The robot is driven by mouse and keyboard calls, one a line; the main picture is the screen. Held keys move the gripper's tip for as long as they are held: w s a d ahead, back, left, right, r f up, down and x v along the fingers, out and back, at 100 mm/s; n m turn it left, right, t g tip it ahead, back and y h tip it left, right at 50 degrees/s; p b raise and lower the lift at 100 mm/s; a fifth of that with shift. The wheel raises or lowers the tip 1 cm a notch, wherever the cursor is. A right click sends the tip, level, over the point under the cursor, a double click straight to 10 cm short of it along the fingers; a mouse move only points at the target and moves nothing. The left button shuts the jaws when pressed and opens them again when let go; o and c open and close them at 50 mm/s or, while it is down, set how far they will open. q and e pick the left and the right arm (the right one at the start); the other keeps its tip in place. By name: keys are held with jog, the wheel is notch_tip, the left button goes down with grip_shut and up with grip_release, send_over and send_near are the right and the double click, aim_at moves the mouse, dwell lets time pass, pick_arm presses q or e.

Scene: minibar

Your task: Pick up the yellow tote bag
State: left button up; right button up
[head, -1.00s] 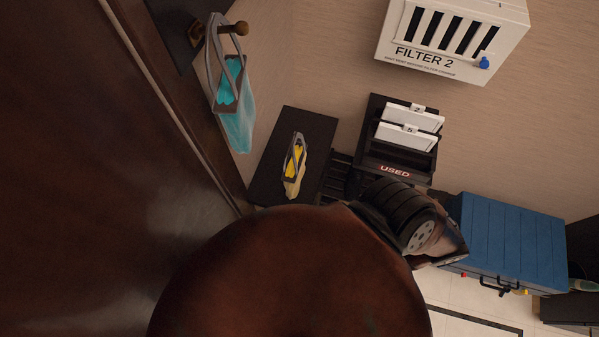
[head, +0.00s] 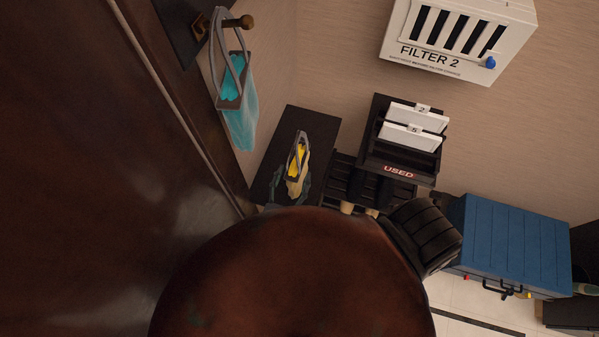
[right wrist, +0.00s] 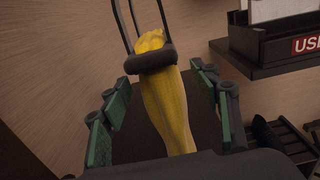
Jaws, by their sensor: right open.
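The yellow tote bag (head: 297,168) has a grey looped handle and a dark rim. It stands upright on a dark shelf (head: 310,125) against the wall. In the right wrist view the yellow bag (right wrist: 165,105) stands between the spread fingers of my right gripper (right wrist: 164,100), with room on both sides. The green finger pads do not touch it. In the head view my right gripper's fingertips (head: 290,190) show at the bag's lower part; the rest is hidden behind a large brown rounded shape. My left gripper is not in view.
A teal bag (head: 238,110) hangs from a wooden peg (head: 238,22) at the left. A black rack marked USED (head: 398,170) with white cards stands right of the shelf. A white FILTER 2 box (head: 455,40) is above. A blue case (head: 515,240) lies at the right.

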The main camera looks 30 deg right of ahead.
jog(key=x, duration=0.1)
jog(key=p+x, duration=0.1)
jog(key=x, duration=0.3)
jog(key=shift+d+f+p, duration=0.1)
jog(key=shift+f+p, duration=0.2)
jog(key=shift+p, duration=0.05)
jog(key=shift+c, duration=0.2)
grip_shut()
